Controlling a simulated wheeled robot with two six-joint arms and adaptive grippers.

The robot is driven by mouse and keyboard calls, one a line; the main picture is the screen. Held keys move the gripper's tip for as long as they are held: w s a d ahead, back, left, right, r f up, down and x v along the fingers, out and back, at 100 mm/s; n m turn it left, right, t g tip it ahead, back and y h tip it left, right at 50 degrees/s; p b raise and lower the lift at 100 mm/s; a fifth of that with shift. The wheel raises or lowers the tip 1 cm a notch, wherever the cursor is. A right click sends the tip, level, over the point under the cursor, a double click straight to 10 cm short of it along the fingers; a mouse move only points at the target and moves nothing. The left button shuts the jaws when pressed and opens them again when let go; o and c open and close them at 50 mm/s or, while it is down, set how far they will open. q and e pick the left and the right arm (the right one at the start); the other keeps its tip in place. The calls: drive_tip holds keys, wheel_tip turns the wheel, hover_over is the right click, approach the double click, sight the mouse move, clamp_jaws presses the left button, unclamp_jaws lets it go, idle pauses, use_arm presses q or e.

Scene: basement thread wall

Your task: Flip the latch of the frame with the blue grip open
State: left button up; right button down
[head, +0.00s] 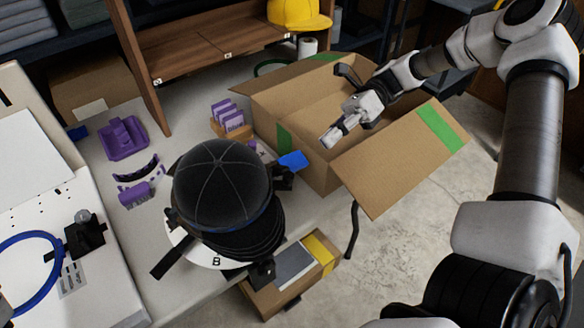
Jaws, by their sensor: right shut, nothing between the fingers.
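A black cap (222,185) sits over a black ribbed drum frame (240,238) on a white disc base marked with a B. A blue grip or tab (293,160) sticks out on the right side of the cap, next to a black fitting (282,178). I cannot tell the latch's position from here; the cap hides part of the frame. My right gripper (330,139) is shut and empty, up and right of the blue grip and apart from it, over the open cardboard box. My left gripper is not in view.
The cardboard box (288,100) has raised flaps with green tape. Purple parts (124,138) lie on the table left of the cap. A blue hoop (58,284) lies on the white surface at left.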

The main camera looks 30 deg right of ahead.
sight(280, 169)
drive_tip(key=b+x, duration=0.1)
drive_tip(key=x, duration=0.9)
drive_tip(key=shift+b, duration=0.35)
drive_tip(key=shift+s+a+r, duration=0.1)
